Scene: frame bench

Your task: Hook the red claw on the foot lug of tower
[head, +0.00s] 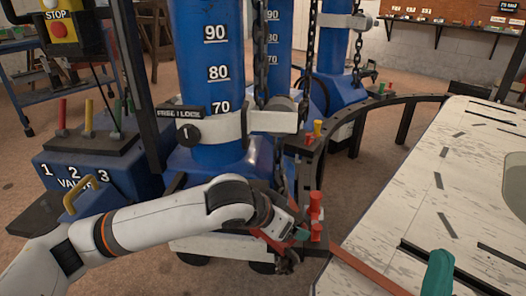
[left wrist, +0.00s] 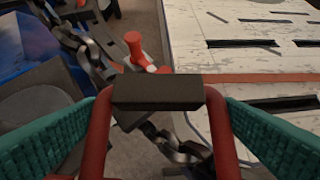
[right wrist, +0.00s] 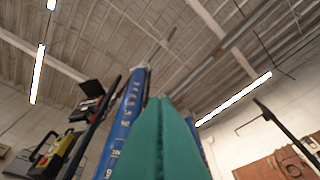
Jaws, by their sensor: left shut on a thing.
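The nearest blue tower (head: 212,90) stands in the middle of the head view, on a white foot (head: 215,243). My left gripper (head: 296,235) is low at the right side of this foot. In the left wrist view its teal fingers are on either side of the red claw (left wrist: 225,140), which has two curved red arms and a dark crossbar (left wrist: 157,92). A chain (left wrist: 92,52) runs close by the claw. I cannot make out the foot lug or whether the claw touches it. My right gripper (head: 438,272) is shut and empty, pointing up at bottom right.
A white slotted table (head: 470,170) fills the right side. A blue valve box (head: 75,165) is at the left. Two more blue towers stand behind.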

